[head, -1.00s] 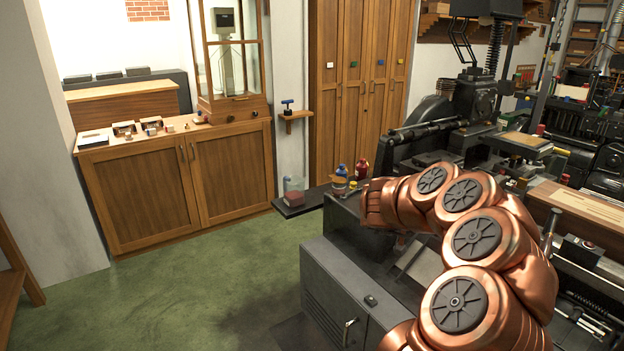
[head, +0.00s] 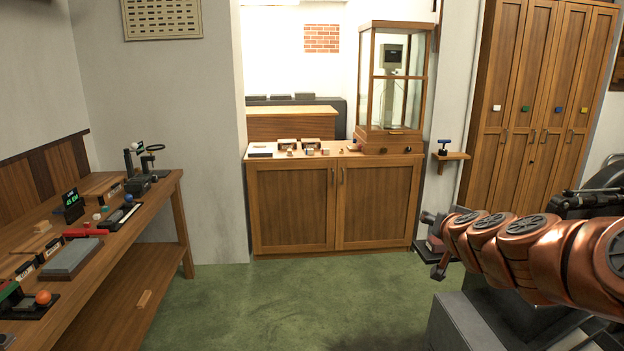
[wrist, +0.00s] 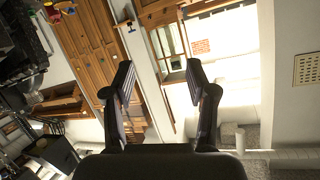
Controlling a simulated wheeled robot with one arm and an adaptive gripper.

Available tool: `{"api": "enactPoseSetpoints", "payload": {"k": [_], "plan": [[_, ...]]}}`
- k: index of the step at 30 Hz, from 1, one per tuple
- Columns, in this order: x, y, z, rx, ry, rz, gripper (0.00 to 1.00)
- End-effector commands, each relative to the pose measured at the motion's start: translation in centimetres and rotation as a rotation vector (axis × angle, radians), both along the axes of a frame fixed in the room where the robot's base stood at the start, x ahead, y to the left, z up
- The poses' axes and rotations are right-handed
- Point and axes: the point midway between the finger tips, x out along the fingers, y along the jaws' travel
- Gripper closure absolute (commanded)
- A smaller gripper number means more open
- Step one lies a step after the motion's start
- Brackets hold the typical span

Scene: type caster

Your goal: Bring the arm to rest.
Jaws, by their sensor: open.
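My copper-coloured arm (head: 535,245) reaches in from the right edge of the head view, above a grey machine base. Its links lie roughly in a row, with the far end pointing left toward the wooden cabinet. My gripper (wrist: 160,80) shows in the wrist view with two dark fingers spread well apart. Nothing is between the fingers. In the wrist view the room looks tilted behind them. In the head view the gripper is small and dark at the arm's far end, and its fingers are hard to make out.
A wooden cabinet (head: 295,208) with small items and a glass case (head: 392,90) stands ahead. A workbench (head: 110,255) with tools and blocks is at left. Tall lockers (head: 535,120) and a small wall shelf (head: 451,156) are at right. Green floor (head: 290,300) lies clear between.

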Motion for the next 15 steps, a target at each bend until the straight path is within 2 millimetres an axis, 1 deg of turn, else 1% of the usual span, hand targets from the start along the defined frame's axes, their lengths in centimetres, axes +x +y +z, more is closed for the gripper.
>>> {"api": "enactPoseSetpoints", "payload": {"k": [1, 2, 3, 4, 5, 6, 8, 9, 10, 11, 12, 14, 15], "plan": [[-0.7, 3.1, 0.2, 0.008, 0.016, 0.081, 0.43], [-1.2, 4.8, 0.1, 0.012, 0.033, 0.127, 0.43], [-2.0, 7.2, -0.4, 0.021, 0.061, 0.191, 0.43], [-2.7, 8.8, -0.8, 0.027, 0.084, 0.233, 0.43], [-3.6, 10.4, -1.3, 0.034, 0.114, 0.279, 0.43], [-4.9, 12.3, -2.0, 0.038, 0.154, 0.332, 0.43], [-7.1, 15.0, -3.1, 0.046, 0.22, 0.407, 0.43], [-8.7, 16.4, -4.0, 0.048, 0.268, 0.449, 0.43], [-10.0, 17.4, -4.8, 0.049, 0.31, 0.48, 0.43], [-11.3, 18.3, -5.5, 0.049, 0.349, 0.506, 0.43], [-13.2, 19.3, -6.5, 0.05, 0.407, 0.539, 0.43], [-16.2, 20.3, -8.0, 0.047, 0.5, 0.576, 0.43], [-18.3, 20.9, -9.2, 0.046, 0.569, 0.597, 0.43]]}}
